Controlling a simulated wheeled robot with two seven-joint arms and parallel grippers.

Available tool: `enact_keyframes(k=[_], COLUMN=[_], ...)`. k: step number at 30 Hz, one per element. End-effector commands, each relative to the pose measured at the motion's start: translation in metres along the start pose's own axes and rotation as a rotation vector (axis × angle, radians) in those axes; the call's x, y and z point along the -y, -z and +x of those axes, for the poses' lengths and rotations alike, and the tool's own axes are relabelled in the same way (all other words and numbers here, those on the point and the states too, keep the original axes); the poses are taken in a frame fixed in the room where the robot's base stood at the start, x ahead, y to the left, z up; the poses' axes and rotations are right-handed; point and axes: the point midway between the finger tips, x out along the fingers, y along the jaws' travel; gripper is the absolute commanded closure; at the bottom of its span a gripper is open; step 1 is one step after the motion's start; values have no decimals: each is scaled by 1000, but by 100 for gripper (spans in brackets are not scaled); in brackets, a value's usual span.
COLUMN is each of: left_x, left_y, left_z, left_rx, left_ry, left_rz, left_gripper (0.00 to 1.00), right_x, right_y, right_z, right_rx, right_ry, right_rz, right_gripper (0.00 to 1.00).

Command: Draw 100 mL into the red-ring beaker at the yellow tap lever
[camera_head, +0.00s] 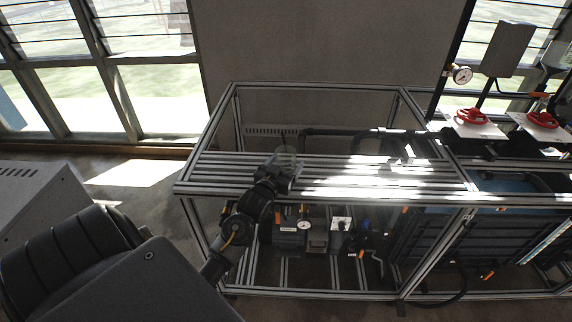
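My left arm comes in from the lower left. My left gripper (284,173) is over the near left part of the slatted bench top. A faint clear vessel (287,157) shows right at its fingers; it looks like a beaker, but I cannot make out a red ring on it or any marks. The fingers are too small and dark to tell whether they are shut on it. I cannot pick out a yellow tap lever. My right gripper is not in view.
A metal-framed bench (330,188) has a slatted top with bright glare on its right half. Below it are a gauge (304,225) and dark equipment. Red valve handles (472,116) and another gauge (462,75) stand at the right. The top's middle looks mostly clear.

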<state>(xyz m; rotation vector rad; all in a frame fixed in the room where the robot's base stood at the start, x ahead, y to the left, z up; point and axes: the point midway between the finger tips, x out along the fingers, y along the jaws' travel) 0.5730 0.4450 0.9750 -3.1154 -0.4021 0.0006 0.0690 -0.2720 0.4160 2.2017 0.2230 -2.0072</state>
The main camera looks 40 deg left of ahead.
Motion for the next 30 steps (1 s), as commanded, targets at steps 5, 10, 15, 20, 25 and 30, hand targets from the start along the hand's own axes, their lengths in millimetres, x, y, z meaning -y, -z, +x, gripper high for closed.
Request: enact_keyframes(k=[5, 10, 15, 20, 25, 30], left_x=[0, 0, 0, 0, 0, 0], left_y=[3, -1, 0, 0, 2, 3], left_z=[-1, -27, -65, -95, -114, -120], left_rx=[-1, 2, 1, 1, 0, 0], left_ry=[0, 0, 0, 0, 0, 0], left_rz=[0, 0, 0, -1, -1, -1], left_gripper=[23, 23, 23, 23, 23, 23], right_x=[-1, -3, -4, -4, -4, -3], right_y=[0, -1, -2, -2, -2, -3], right_z=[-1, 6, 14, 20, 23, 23], right_rx=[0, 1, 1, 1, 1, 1], right_ry=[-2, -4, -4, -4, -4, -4], right_rz=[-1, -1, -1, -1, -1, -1], right_gripper=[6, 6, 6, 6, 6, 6])
